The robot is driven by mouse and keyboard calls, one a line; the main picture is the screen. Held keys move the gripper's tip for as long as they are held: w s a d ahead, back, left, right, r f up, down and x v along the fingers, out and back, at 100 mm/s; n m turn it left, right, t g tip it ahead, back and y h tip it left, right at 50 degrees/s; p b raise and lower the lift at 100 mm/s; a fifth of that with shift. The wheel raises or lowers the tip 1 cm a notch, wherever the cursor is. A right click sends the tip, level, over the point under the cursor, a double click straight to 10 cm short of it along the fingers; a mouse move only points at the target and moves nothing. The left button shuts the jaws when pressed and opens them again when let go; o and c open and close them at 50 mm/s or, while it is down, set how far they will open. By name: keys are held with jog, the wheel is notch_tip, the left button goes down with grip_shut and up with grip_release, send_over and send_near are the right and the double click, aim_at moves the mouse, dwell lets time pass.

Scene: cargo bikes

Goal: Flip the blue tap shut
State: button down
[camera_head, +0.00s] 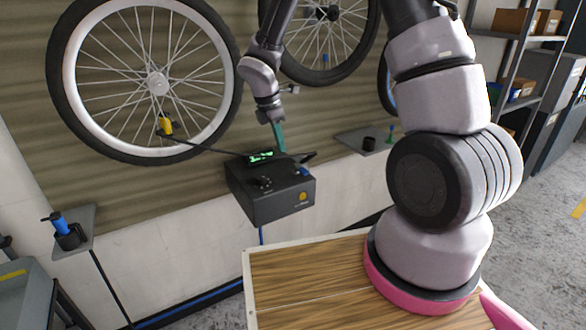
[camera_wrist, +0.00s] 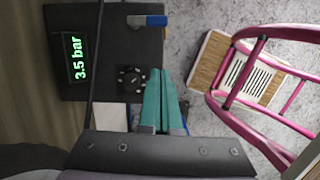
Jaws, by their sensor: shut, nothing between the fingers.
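The blue tap (camera_wrist: 150,20) is a small lever with a blue end and a grey end, on the dark pump box (camera_wrist: 110,40). In the wrist view it lies crosswise near the box's edge. In the head view the tap (camera_head: 303,172) shows small on the right of the box top (camera_head: 270,200). My gripper (camera_wrist: 160,72) has teal fingers shut together and empty. Its tips are beside the box's round black dial (camera_wrist: 130,78), apart from the tap in the picture. In the head view my gripper (camera_head: 283,150) points down at the back of the box.
A green display (camera_wrist: 77,58) on the box reads 3.5 bar. A black hose runs from the box to a yellow fitting (camera_head: 165,126) at the left bike wheel (camera_head: 155,80). A wooden bed (camera_head: 310,275) lies in front. Pink rails (camera_wrist: 265,80) show beside the box.

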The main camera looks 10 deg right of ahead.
aim_at(301, 168)
jog(key=shift+w+a+f+n, duration=0.1)
jog(key=shift+a+f+n, duration=0.3)
jog(key=shift+f, duration=0.25)
jog(key=x, duration=1)
jog(key=shift+d, duration=0.1)
jog(key=shift+w+d, duration=0.15)
jog(key=shift+d, duration=0.45)
jog(key=shift+w+d, duration=0.15)
jog(key=shift+d, duration=0.5)
jog(key=shift+w+d, duration=0.25)
jog(key=shift+d, duration=0.4)
